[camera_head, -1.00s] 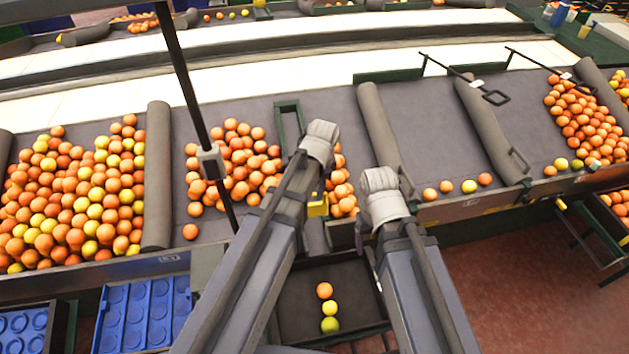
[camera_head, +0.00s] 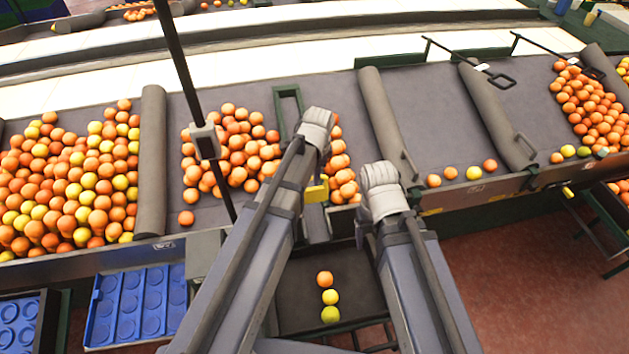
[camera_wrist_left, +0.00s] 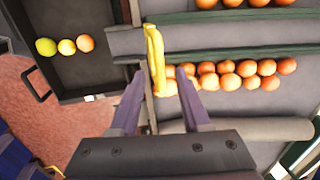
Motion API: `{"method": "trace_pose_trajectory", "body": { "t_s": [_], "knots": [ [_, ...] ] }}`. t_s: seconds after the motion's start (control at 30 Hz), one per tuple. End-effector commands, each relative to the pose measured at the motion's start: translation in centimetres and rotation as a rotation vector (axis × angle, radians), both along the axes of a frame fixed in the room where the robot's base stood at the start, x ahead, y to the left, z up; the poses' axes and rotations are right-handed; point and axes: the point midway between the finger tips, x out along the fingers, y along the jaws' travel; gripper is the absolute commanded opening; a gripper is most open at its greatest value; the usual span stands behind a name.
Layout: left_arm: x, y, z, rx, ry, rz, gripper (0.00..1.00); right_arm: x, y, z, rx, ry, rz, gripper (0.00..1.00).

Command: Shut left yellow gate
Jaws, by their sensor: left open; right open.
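The yellow gate (camera_head: 317,191) shows as a small yellow piece beside my left forearm, at the front edge of the sorting bed. In the left wrist view the yellow gate (camera_wrist_left: 155,55) is an upright-looking yellow strip at the chute mouth. My left gripper (camera_wrist_left: 162,88) is open, with the strip's lower end between its two fingers; I cannot tell if they touch it. In the head view my left gripper (camera_head: 317,125) is over the orange-filled lane, its fingers hidden. My right gripper (camera_head: 380,190) is at the bed's front edge to the right, its fingers mostly hidden.
A dark tray (camera_head: 290,315) below the gate holds an orange and two yellowish fruits in a row. Blue trays (camera_head: 135,305) stand at lower left. A dark upright post (camera_head: 180,65) rises left of my left arm. Grey padded dividers (camera_head: 152,165) separate the lanes.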

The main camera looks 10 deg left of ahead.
Motion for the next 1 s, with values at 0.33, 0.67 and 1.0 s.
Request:
{"method": "trace_pose_trajectory", "body": {
  "t_s": [0.33,0.67,1.0],
  "knots": [
    [0.3,0.12,-1.59,0.0,0.0,0.0,0.47,0.0,0.0,-1.59,0.0,0.0,0.001,0.75],
    [0.29,0.11,-1.57,0.0,0.0,0.0,0.22,0.0,0.0,-1.57,0.0,0.0,0.0,0.75],
    [0.29,0.1,-1.57,0.0,0.0,0.0,0.0,0.0,0.0,-1.57,0.0,0.0,0.0,0.75]
  ]
}}
